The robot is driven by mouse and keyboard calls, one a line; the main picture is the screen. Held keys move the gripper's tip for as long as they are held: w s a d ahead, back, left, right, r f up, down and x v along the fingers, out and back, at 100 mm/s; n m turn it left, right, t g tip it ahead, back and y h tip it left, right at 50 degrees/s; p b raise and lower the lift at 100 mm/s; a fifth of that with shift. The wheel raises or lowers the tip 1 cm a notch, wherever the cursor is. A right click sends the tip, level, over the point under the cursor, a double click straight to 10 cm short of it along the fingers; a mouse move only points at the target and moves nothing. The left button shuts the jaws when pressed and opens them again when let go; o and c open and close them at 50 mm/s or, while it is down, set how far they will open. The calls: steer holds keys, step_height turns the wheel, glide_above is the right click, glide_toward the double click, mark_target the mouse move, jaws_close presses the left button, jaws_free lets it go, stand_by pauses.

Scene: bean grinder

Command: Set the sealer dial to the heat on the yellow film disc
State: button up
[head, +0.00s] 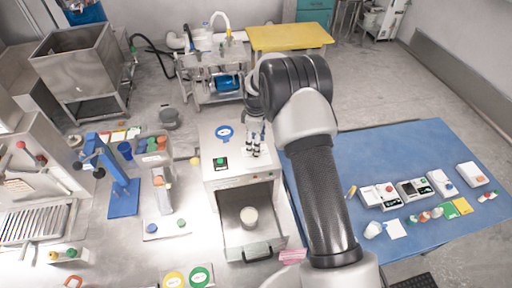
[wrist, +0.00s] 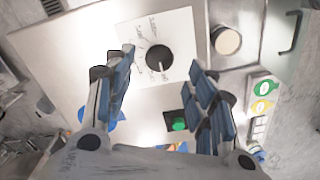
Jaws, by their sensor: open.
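The sealer (head: 212,172) is a white box with an open bay below its top. In the wrist view its dial (wrist: 158,58) is a round black knob on a white label (wrist: 179,27). A pale mark on the knob seems to point toward the bottom of that picture; the label's print is too small to read. My gripper (head: 254,152) is over the sealer's top. In the wrist view my gripper (wrist: 160,68) is open, its fingers either side of the dial; I cannot tell whether they touch it. The yellow film disc (head: 174,281) also shows in the wrist view (wrist: 262,107), its writing unreadable.
A green disc (head: 199,276) lies beside the yellow one. A green button (head: 220,162) and a blue sticker (head: 223,132) are on the sealer's top. A cup (head: 249,216) stands in the bay. A blue table (head: 420,150) with small devices is to the right.

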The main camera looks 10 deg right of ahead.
steer(key=shift+f, duration=1.95)
steer(key=shift+c, duration=0.3)
steer(key=c, duration=1)
